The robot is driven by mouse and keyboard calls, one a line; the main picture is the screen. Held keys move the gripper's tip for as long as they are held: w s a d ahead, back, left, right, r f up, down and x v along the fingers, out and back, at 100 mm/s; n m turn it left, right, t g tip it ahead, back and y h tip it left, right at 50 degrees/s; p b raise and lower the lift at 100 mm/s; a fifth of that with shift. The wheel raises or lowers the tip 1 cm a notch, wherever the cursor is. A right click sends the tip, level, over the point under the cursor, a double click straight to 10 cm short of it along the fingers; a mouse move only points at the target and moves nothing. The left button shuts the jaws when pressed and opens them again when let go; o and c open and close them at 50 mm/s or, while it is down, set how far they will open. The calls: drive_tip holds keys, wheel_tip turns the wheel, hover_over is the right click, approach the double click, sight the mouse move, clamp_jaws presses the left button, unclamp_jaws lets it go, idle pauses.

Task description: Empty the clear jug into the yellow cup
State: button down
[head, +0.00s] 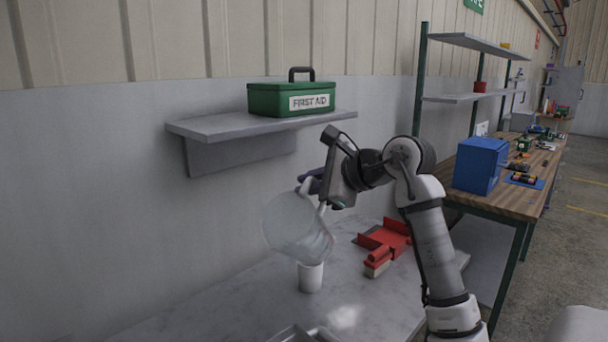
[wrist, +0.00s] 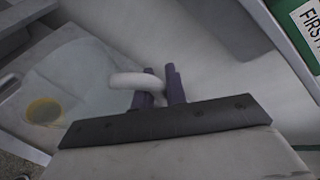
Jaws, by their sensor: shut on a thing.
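My gripper (head: 312,186) is shut on the white handle of the clear jug (head: 288,226). It holds the jug tilted, above and partly in front of a cup. The cup (head: 311,279) stands upright on the counter and looks white outside in the head view. In the wrist view, the dark fingers of my gripper (wrist: 160,88) close around the handle (wrist: 128,80), and the clear jug (wrist: 85,75) extends left. A yellow round patch (wrist: 43,111) shows at the left; I cannot tell whether it is the cup's inside or liquid. No stream is visible.
A shelf (head: 230,127) with a green first aid box (head: 290,98) juts from the wall above the jug. A red dustpan and brush (head: 380,245) lie on the counter right of the cup. A metal tray (head: 300,333) sits at the front edge. A blue bin (head: 480,165) stands on the workbench.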

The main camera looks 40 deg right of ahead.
drive_tip(key=w+d+m+g+y+p, duration=0.1)
drive_tip(key=w+d+m+y+p, duration=0.2)
drive_tip(key=d+p, duration=0.8)
drive_tip(key=shift+w+f+m+y+p, duration=0.25)
drive_tip(key=shift+w+m+y+p, duration=0.2)
drive_tip(key=shift+m, duration=0.75)
drive_tip(key=shift+d, duration=0.1)
